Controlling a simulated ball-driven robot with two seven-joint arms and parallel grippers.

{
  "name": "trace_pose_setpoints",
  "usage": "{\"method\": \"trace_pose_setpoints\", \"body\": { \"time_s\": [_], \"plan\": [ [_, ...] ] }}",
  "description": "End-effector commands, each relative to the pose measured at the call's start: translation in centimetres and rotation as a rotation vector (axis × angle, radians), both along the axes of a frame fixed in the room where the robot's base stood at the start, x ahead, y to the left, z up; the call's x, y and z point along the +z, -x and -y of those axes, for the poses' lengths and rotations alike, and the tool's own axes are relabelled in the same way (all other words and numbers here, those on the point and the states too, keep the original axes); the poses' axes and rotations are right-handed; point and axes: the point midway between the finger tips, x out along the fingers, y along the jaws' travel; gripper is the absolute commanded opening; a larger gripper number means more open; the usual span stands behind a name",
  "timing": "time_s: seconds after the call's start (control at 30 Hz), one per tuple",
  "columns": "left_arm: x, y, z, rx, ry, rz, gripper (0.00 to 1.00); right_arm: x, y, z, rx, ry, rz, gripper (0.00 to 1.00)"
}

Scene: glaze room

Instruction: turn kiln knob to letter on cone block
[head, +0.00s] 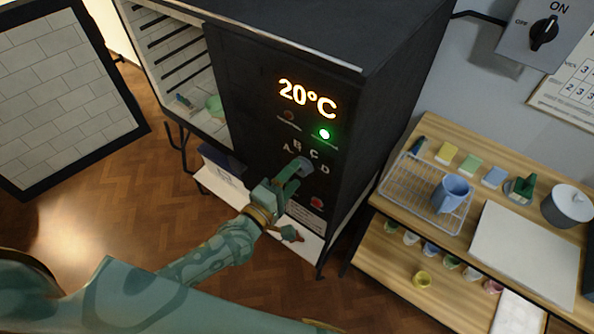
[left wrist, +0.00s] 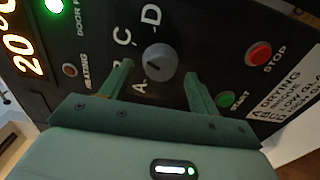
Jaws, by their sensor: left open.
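The grey kiln knob (head: 305,166) is on the dark front panel, ringed by letters A, B, C and D. In the left wrist view the knob (left wrist: 162,62) has a dark mark on its face; I cannot tell surely which letter it points to. My left gripper (head: 297,172) is at the panel, open, with one finger on each side of the knob in the left wrist view (left wrist: 158,72). A gap shows between the fingers and the knob. The left finger partly covers the B. I cannot make out a cone block's letter. My right gripper is out of view.
A red stop button (left wrist: 258,54) and green start button (left wrist: 224,100) are near the right finger. The kiln door (head: 65,100) stands open, and a green piece (head: 214,106) is inside. A wooden shelf unit (head: 450,135) at right holds a wire rack and blue mug (head: 450,193).

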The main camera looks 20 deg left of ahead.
Motion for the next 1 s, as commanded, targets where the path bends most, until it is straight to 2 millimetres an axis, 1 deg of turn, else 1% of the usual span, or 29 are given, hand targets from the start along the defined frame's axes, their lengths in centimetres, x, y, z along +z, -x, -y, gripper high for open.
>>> {"method": "trace_pose_setpoints", "body": {
  "time_s": [0.03,0.1,0.2,0.5,0.57,0.6,0.63,0.67,1.0],
  "plan": [
    [0.0,-0.8,0.3,0.0,-0.001,0.001,0.61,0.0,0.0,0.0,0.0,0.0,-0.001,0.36],
    [0.0,-1.5,0.5,0.0,0.0,0.0,0.61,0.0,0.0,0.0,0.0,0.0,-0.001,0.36],
    [-0.1,-2.0,0.8,0.0,0.0,0.0,0.61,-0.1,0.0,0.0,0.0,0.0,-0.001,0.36],
    [-0.1,-2.2,0.8,0.0,-0.001,-0.001,0.61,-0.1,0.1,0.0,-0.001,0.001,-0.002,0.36],
    [-0.1,-2.2,0.8,0.0,-0.001,-0.001,0.44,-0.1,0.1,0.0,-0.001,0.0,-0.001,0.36],
    [-0.1,-2.2,0.8,0.0,-0.001,-0.001,0.33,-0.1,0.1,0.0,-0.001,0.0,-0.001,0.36],
    [-0.1,-2.2,0.8,0.0,-0.001,-0.001,0.25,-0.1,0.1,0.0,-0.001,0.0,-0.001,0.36],
    [-0.1,-2.2,0.8,0.0,-0.001,-0.001,0.24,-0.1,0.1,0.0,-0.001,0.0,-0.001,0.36],
    [0.0,-2.2,0.8,-0.001,-0.04,0.013,0.24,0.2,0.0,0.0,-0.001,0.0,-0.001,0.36]
  ]
}}
